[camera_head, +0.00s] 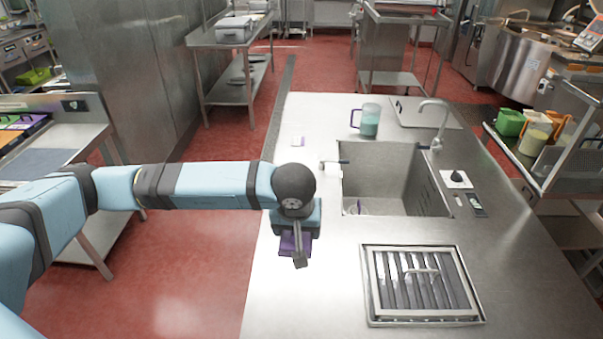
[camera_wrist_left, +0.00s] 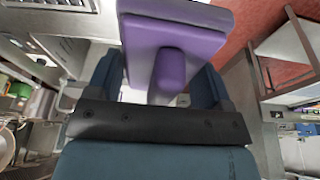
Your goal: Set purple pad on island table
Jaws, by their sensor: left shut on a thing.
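The purple pad (camera_head: 291,243) is held in my left gripper (camera_head: 298,252), over the near left part of the steel island table (camera_head: 275,290). In the left wrist view the pad (camera_wrist_left: 185,30) is a flat purple block with a lighter side and a rounded purple grip (camera_wrist_left: 169,72) between my gripper's dark fingers (camera_wrist_left: 165,85). The gripper is shut on that grip. I cannot tell whether the pad touches the table. My right gripper is in neither view.
The island has a sink (camera_head: 395,180) with a tap (camera_head: 438,120) and a slatted drain grate (camera_head: 422,284). Bare steel lies left of the grate.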

